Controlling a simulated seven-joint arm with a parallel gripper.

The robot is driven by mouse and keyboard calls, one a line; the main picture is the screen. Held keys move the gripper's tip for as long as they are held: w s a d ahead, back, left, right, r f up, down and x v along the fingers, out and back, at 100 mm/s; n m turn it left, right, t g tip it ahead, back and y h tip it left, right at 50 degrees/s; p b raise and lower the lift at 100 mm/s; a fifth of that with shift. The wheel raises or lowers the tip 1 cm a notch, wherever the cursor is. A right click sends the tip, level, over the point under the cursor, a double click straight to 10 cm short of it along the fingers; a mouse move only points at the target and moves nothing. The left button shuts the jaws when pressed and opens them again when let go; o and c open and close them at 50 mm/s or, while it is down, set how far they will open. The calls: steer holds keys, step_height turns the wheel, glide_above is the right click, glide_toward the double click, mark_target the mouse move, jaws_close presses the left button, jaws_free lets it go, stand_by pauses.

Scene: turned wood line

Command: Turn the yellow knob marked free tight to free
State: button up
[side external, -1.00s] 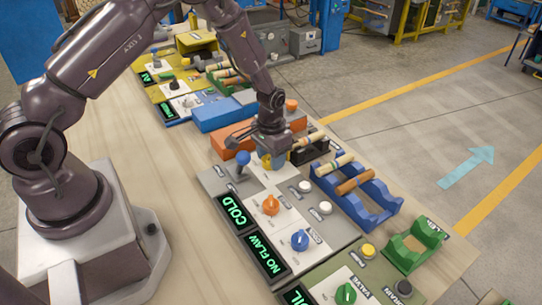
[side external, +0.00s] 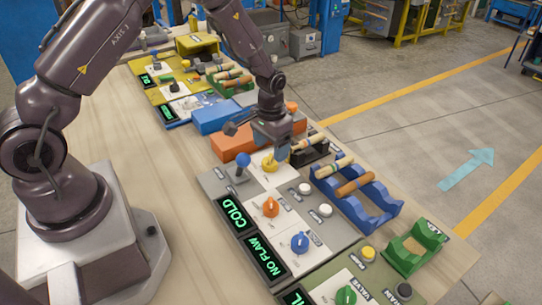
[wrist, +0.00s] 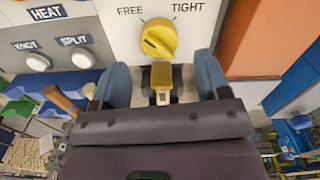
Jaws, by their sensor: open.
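The yellow knob (wrist: 159,39) sits on a white panel between the printed words FREE, upper left, and TIGHT, upper right, in the wrist view. A dark mark shows on its face, but I cannot tell surely which word it points to. In the side view the yellow knob (side external: 270,162) is on the white plate below my gripper (side external: 272,148). My gripper (wrist: 162,64) is open, its two blue-grey fingers wide apart and clear of the knob. A small yellowish piece shows between the fingers; I cannot tell what it is.
A blue-topped lever (side external: 242,160) stands left of the knob. An orange knob (side external: 270,207) and a blue knob (side external: 299,242) are nearer the camera. An orange block (side external: 231,142) lies behind.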

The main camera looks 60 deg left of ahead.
mark_target(269, 158)
step_height(269, 158, up, 9)
steer(key=shift+f, duration=0.2)
steer(key=s+d+r+t, duration=0.2)
steer(key=s+d+r, duration=0.1)
steer(key=s+r, duration=0.7)
steer(key=s+d+r+m+t, duration=0.1)
steer(key=s+d+r+t, duration=0.2)
steer(key=s+r, duration=0.7)
steer(key=shift+s+r+t, duration=0.3)
steer(key=shift+s, duration=0.7)
